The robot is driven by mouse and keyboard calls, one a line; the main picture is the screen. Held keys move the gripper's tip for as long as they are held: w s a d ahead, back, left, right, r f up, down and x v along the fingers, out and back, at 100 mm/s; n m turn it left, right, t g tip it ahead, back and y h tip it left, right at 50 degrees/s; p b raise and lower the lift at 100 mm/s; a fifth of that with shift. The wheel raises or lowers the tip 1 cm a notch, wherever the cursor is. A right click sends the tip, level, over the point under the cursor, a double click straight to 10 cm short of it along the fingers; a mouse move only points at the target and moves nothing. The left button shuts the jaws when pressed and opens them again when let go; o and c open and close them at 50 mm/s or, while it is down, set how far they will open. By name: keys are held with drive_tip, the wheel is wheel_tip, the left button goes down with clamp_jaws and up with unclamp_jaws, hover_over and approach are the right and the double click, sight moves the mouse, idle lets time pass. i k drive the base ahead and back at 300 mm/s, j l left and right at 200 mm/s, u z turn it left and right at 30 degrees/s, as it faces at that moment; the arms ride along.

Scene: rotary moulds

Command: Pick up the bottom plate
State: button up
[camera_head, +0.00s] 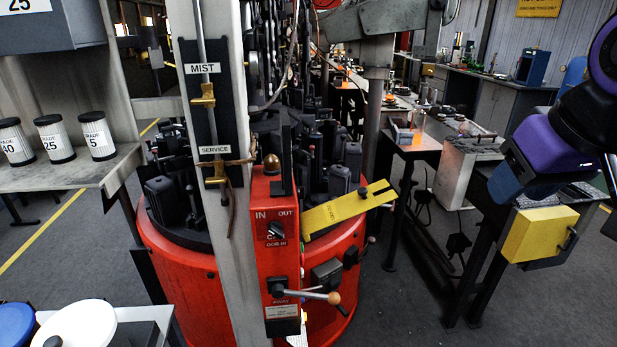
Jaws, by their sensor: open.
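I cannot pick out a bottom plate for certain among the dark metal parts. The rotary mould machine (180,268) stands left of centre, with a red round base and black mould parts (340,180) crowded on top. Small dark pieces lie on the benches at the back right, too small to tell apart. My arm (547,140), purple, blue and black, reaches in from the right edge, apart from the machine.
A red control box (275,230) with a lever (315,295) and a yellow bar (347,210) stick out in front. A grey post (228,200) blocks part of the machine. A yellow box (540,235) is below my arm. Floor at lower right is clear.

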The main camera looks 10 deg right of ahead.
sight(325, 170)
drive_tip(key=u, duration=0.45)
drive_tip(key=i+l+u, duration=0.15)
drive_tip(key=l+u, duration=0.2)
drive_tip(key=i+l+u, duration=0.1)
drive_tip(key=l+u, duration=0.25)
drive_tip(key=l, duration=0.25)
drive_tip(key=l+u, duration=0.3)
drive_tip(key=l, duration=0.25)
drive_tip(key=i+l+u, duration=0.1)
drive_tip(key=l, duration=1.7)
drive_tip(key=i+j, duration=0.35)
drive_tip(key=j+u, duration=0.05)
